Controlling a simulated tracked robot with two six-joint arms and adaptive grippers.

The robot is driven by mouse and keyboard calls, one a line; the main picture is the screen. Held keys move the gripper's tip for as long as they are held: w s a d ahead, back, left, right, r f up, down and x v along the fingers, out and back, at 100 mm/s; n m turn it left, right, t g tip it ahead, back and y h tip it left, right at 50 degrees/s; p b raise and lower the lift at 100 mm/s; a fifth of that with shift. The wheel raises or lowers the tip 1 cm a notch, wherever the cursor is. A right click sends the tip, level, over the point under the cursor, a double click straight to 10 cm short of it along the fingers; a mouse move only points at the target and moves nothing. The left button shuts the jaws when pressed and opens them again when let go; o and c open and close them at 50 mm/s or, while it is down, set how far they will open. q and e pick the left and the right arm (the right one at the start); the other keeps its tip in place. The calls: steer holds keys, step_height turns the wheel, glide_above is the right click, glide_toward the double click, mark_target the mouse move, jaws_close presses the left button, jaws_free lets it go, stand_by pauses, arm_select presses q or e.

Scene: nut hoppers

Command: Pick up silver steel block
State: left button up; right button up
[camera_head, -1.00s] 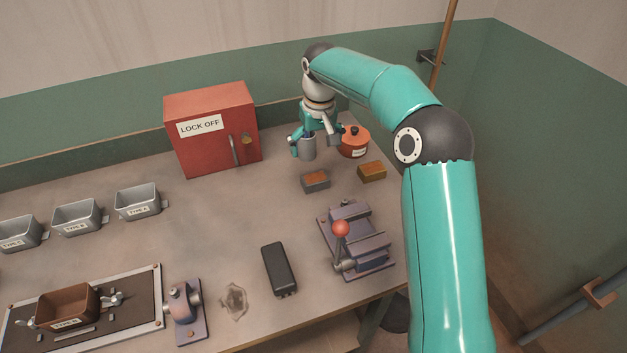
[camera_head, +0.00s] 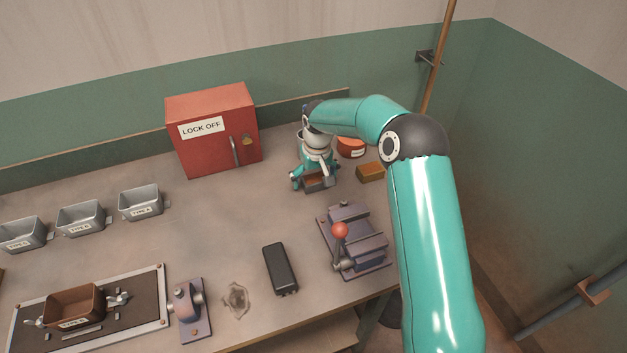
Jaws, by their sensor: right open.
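The silver steel block (camera_head: 319,185) lies on the bench right of the red box, grey on its front side with a brownish top. My right gripper (camera_head: 314,181) is open and low over this block, pointing down, with one finger at each end of it. I cannot tell whether the fingers touch it. The gripper hides part of the block's top and back. My left gripper is not in view.
A brass-coloured block (camera_head: 370,171) lies close to the right, with an orange lidded pot (camera_head: 351,147) behind it. A vise with a red-knobbed lever (camera_head: 353,243) stands in front. The red lock-off box (camera_head: 213,131) stands left.

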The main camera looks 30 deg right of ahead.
steer(key=c, duration=1.6)
steer(key=shift+c, duration=0.7)
steer(key=shift+r, duration=0.25)
